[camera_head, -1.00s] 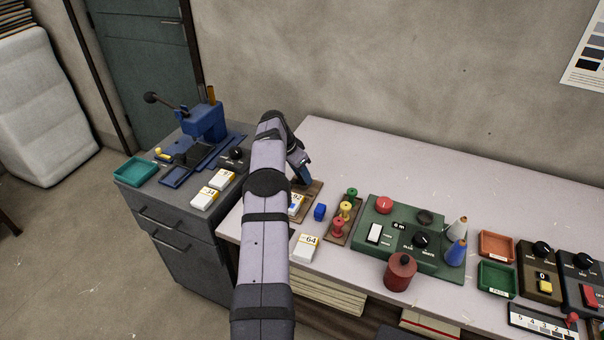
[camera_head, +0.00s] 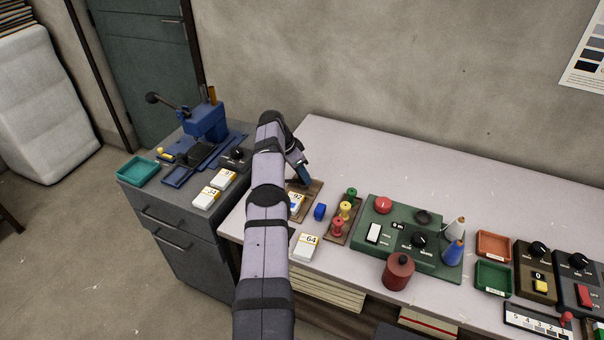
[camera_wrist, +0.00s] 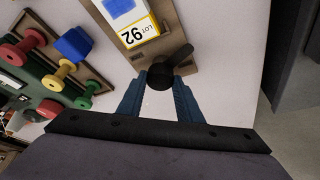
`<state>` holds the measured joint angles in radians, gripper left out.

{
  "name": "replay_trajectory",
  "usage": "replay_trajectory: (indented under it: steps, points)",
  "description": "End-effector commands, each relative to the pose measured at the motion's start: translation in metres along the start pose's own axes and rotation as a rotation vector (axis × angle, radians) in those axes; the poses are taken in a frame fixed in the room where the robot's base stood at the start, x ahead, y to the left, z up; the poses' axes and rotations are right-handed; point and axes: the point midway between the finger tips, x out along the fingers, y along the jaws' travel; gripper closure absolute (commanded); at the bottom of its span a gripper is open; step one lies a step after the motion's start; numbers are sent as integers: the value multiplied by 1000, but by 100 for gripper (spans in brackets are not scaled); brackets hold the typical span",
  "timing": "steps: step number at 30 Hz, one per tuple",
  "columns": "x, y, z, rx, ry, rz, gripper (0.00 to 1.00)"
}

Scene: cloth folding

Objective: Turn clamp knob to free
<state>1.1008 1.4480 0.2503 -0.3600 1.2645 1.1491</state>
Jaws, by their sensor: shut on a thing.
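The clamp knob (camera_wrist: 160,76) is black with a lever-like handle pointing to the upper right in the wrist view. It sits at the edge of a brown wooden board (camera_wrist: 183,48) that bears a white block with a yellow "LOT 92" label (camera_wrist: 138,32). My gripper (camera_wrist: 161,80) has its blue fingers on either side of the knob, shut on it. In the head view my gripper (camera_head: 303,174) is low over the board; the arm hides the knob there.
A blue block (camera_head: 320,212) and a rack of coloured spools (camera_head: 344,210) stand close to the right. A "64" block (camera_head: 305,247) lies nearer the front. A green control panel (camera_head: 385,215) is further right. The bench's back strip is clear.

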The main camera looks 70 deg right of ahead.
Motion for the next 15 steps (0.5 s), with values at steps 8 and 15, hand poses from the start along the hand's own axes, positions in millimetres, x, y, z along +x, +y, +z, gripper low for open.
replay_trajectory:
  steps: [8,15]
  points:
    - [0,0,0,0,0,0,49]
    - [-2,0,0,-1,0,0,49]
